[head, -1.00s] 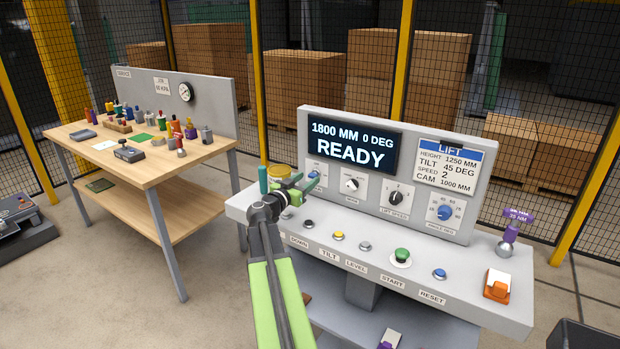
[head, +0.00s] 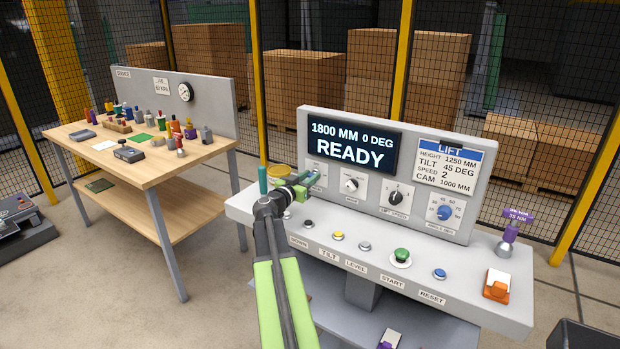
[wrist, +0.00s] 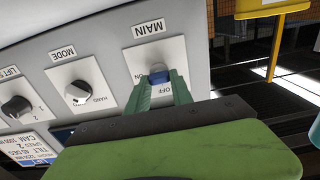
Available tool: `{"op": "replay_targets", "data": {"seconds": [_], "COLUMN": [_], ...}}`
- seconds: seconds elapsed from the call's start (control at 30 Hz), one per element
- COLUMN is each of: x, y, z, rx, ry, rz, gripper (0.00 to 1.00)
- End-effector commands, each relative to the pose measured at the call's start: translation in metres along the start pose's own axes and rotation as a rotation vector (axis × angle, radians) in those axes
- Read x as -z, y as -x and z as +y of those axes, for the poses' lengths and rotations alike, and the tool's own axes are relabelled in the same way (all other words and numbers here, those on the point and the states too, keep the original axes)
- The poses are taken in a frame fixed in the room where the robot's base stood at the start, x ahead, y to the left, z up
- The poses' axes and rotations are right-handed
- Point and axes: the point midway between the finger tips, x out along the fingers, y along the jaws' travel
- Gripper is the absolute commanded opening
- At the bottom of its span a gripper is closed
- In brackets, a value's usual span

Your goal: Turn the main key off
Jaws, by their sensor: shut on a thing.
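The main key is a blue knob (wrist: 158,74) on a white plate marked MAIN, upside down in the wrist view, with OFF lettered beside it. My gripper (wrist: 160,82) has its green fingers on either side of the knob and is shut on it. In the head view my gripper (head: 310,178) reaches the left end of the console panel and covers the knob. The exact angle of the key is hard to read. The console screen (head: 352,145) reads 1800 MM 0 DEG READY.
The mode knob (head: 351,185), lift speed knob (head: 395,197) and blue angle knob (head: 444,212) sit right of my gripper. Buttons line the console ledge, including a green start button (head: 402,255). A wooden workbench (head: 150,160) stands at left.

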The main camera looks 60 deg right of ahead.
Motion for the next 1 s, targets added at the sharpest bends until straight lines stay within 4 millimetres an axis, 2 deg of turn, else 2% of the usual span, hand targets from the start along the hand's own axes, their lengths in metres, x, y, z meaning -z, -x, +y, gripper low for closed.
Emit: {"op": "replay_targets", "data": {"seconds": [0.27, 0.47, 1.0], "x": [-0.0003, -0.0005, -0.0017], "y": [0.0004, 0.0005, 0.0007], "z": [0.0001, -0.0005, -0.0028], "rx": [-0.001, -0.001, -0.001], "ry": [0.033, 0.136, 0.630], "rz": [-0.001, -0.001, -0.002], "gripper": [0.00, 0.00, 0.00]}}
